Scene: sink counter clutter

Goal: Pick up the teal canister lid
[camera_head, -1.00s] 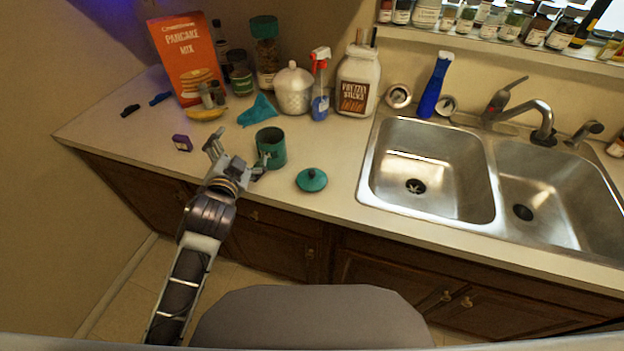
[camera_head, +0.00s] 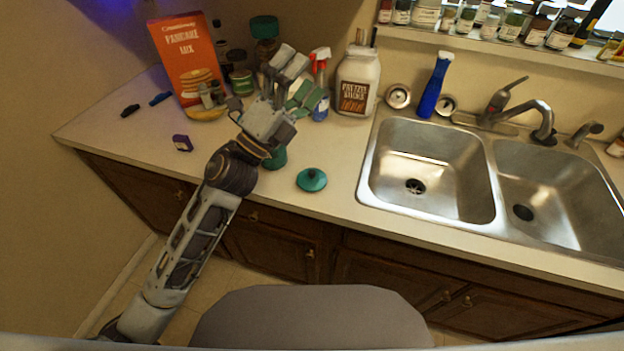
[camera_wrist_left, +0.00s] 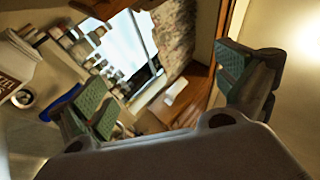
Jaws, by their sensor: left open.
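The teal canister lid (camera_head: 311,180) lies flat on the counter, left of the sink, with its knob upward. The teal canister (camera_head: 276,157) stands to its left and is mostly hidden behind my left arm. My left gripper (camera_head: 296,84) is open and empty, raised above the counter to the upper left of the lid and apart from it. In the left wrist view its green-padded fingers (camera_wrist_left: 165,90) are spread wide with nothing between them, and the lid does not show there. My right gripper is not in view.
A pretzel jar (camera_head: 357,82) and a red-topped spray bottle (camera_head: 320,84) stand behind the lid. A pancake mix box (camera_head: 187,60) and a small purple box (camera_head: 182,143) are at left. The sink (camera_head: 428,170) is at right.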

